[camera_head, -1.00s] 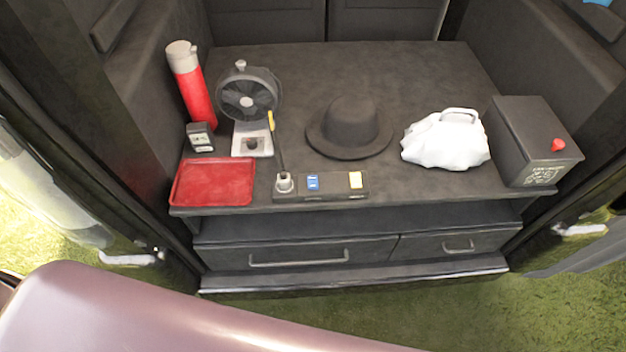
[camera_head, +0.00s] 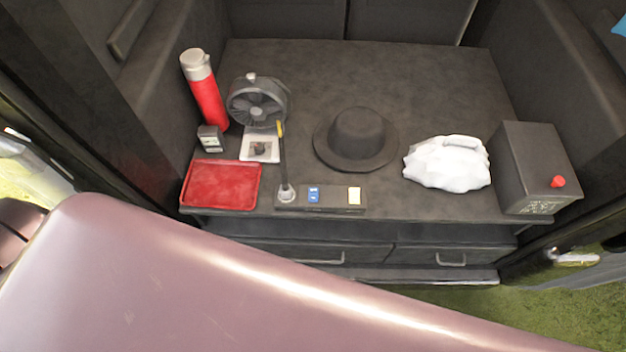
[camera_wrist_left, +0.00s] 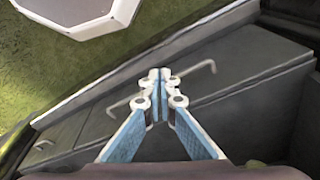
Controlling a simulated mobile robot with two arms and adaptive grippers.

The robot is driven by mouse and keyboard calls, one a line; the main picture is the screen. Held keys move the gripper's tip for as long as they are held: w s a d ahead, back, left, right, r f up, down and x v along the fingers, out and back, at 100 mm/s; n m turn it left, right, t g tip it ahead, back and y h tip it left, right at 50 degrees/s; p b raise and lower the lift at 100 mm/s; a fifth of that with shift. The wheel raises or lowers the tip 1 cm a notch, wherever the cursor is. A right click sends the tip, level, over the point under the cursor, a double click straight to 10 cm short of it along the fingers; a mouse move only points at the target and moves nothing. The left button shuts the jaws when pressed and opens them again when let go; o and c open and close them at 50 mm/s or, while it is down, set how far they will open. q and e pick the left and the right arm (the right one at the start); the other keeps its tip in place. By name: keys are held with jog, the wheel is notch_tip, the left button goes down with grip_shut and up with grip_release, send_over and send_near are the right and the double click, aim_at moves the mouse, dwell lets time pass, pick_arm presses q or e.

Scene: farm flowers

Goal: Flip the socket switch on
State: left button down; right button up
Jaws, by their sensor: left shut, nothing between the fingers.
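The socket (camera_head: 335,198) is a dark strip lying at the front edge of the dark tabletop, in the head view. It carries a blue switch (camera_head: 313,195) and a pale yellow-white switch (camera_head: 354,195); I cannot tell whether either is on or off. A round plug-like piece with a thin upright stem (camera_head: 286,192) stands at its left end. My left gripper (camera_wrist_left: 159,78) shows in the left wrist view, shut and empty, with drawer fronts and a handle behind its fingertips. The socket is not visible there. My right gripper is in neither view.
A red tray (camera_head: 221,186) lies left of the socket. A fan (camera_head: 258,103), red flask (camera_head: 204,95), black hat (camera_head: 356,137), white bag (camera_head: 447,164) and dark box with red button (camera_head: 538,170) stand around. Drawers (camera_head: 450,256) sit below the tabletop.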

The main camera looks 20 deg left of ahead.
pick_arm(q)
jog(key=w+d+r+m+h+p, duration=0.1)
jog(key=w+d+r+p, duration=0.2)
jog(key=r, duration=0.9)
jog(key=w+d+r+m+t+p, duration=0.1)
jog(key=w+r+p, duration=0.25)
jog(key=r, duration=0.75)
jog(key=w+d+r+m+h+p, duration=0.1)
jog(key=w+r+p, duration=0.25)
jog(key=r, duration=0.85)
jog(key=w+d+m+g+h+p, duration=0.1)
jog(key=w+d+m, duration=0.3)
jog(key=d+m, duration=0.15)
jog(key=w+a+f+m+g, duration=0.1)
jog(key=w+a+m, duration=0.3)
jog(key=w+a, duration=0.3)
jog(key=shift+w+f+g, duration=0.3)
jog(key=shift+g, duration=0.1)
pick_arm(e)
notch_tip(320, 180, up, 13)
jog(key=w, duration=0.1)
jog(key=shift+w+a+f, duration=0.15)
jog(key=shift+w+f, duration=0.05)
pick_arm(q)
jog(key=shift+f, duration=0.1)
